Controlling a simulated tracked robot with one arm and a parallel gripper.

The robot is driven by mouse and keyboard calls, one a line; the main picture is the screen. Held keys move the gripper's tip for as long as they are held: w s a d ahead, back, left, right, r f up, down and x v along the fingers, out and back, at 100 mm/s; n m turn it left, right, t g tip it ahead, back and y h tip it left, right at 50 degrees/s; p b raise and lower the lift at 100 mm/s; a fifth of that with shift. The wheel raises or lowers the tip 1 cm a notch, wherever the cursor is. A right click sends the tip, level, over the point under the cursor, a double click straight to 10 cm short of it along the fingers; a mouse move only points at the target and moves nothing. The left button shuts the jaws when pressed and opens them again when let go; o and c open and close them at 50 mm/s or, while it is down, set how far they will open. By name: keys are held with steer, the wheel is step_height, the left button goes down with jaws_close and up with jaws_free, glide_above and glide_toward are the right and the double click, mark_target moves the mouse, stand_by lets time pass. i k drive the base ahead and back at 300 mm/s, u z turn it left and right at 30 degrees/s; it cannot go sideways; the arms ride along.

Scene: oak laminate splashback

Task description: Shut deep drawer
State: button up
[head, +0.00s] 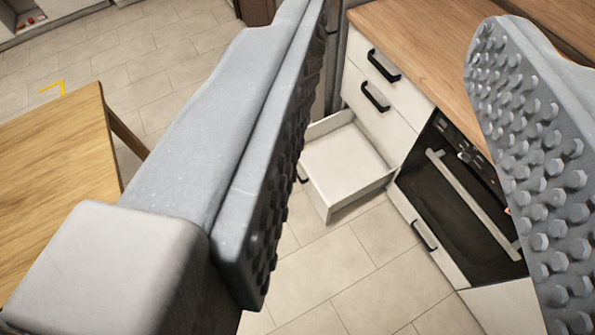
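The deep drawer (345,160) is pulled out of the white cabinet below two shut drawers. It is white, and what shows of its inside is empty. A piece of its dark handle shows at the left, beside my finger, and the rest of its front is mostly hidden. My gripper (400,150) is open, with its two grey, studded fingers wide apart and nothing between them. The drawer shows in the gap between the fingers, farther off and lower down, and neither finger appears to touch it.
A wooden table (55,180) stands at the left. An oven (460,205) with a long handle is right of the drawer, under the wooden worktop (425,50). Two shut drawers with black handles (376,97) are above the open one. The tiled floor (350,275) in front is clear.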

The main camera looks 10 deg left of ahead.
mark_target(341, 162)
steer(key=z, duration=0.1)
steer(key=i, duration=0.2)
steer(key=z, duration=0.25)
steer(key=k, duration=0.8)
steer(key=z, duration=0.85)
steer(key=k, duration=0.55)
steer(key=z, duration=0.25)
steer(key=i, duration=1.1)
steer(key=u, duration=1.25)
steer(key=i, duration=1.1)
steer(key=u, duration=0.9)
